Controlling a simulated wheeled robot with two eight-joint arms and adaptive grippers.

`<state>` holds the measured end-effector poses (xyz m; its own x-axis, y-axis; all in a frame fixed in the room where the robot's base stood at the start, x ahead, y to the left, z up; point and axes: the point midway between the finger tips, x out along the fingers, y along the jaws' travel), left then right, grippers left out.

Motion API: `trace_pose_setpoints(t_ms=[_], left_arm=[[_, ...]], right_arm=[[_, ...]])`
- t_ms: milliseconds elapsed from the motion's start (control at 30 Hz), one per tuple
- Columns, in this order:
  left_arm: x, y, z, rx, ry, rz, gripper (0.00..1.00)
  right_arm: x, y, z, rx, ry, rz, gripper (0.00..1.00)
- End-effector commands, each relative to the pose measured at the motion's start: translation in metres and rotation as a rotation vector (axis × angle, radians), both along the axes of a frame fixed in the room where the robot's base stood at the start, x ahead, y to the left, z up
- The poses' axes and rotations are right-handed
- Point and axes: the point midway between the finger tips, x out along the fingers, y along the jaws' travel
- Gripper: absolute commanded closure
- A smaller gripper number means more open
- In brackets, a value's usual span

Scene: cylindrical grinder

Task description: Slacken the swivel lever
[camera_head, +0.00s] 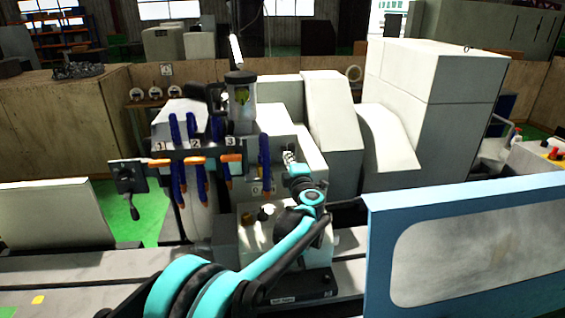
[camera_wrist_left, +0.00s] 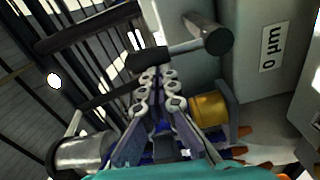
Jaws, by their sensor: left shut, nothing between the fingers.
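In the left wrist view a dark lever with a black grip (camera_wrist_left: 147,60) runs to a rounded grey hub (camera_wrist_left: 217,41) on a light grey housing. I take it to be the swivel lever. My left gripper (camera_wrist_left: 154,72) is shut and empty. Its fingertips lie at the black grip in the picture; I cannot tell whether they touch it. In the head view my left gripper (camera_head: 289,157) is in front of the pale machine housing, above my teal and black arm. The lever cannot be made out there. My right gripper is in neither view.
A brass-coloured cylinder (camera_wrist_left: 208,108) stands right of my left fingers, and a grey cylinder (camera_wrist_left: 82,152) is at lower left. Blue hoses with orange nozzles (camera_head: 198,158) hang left of my gripper. A blue-framed guard (camera_head: 375,235) is at the right front.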

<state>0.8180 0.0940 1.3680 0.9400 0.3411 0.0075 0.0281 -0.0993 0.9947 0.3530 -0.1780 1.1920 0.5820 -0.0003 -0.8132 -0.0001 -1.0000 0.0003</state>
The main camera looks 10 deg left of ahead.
Motion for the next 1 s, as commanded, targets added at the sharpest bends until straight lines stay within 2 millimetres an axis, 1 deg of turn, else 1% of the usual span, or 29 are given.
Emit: trace_pose_setpoints(t_ms=[33,200,433,700,1000], left_arm=[[0.001,-0.005,0.0,0.04,0.012,-0.003,1.0],[0.004,-0.014,0.001,0.182,0.051,-0.001,1.0],[0.007,-0.025,0.0,0.328,0.094,-0.002,1.0],[0.009,-0.032,-0.001,0.322,0.093,-0.001,1.0],[0.01,-0.033,-0.001,0.32,0.092,-0.001,1.0]], right_arm=[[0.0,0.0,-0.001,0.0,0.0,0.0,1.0],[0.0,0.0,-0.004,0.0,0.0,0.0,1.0],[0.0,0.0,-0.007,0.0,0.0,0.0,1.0],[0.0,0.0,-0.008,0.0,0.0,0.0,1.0],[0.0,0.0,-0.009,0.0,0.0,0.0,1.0]])
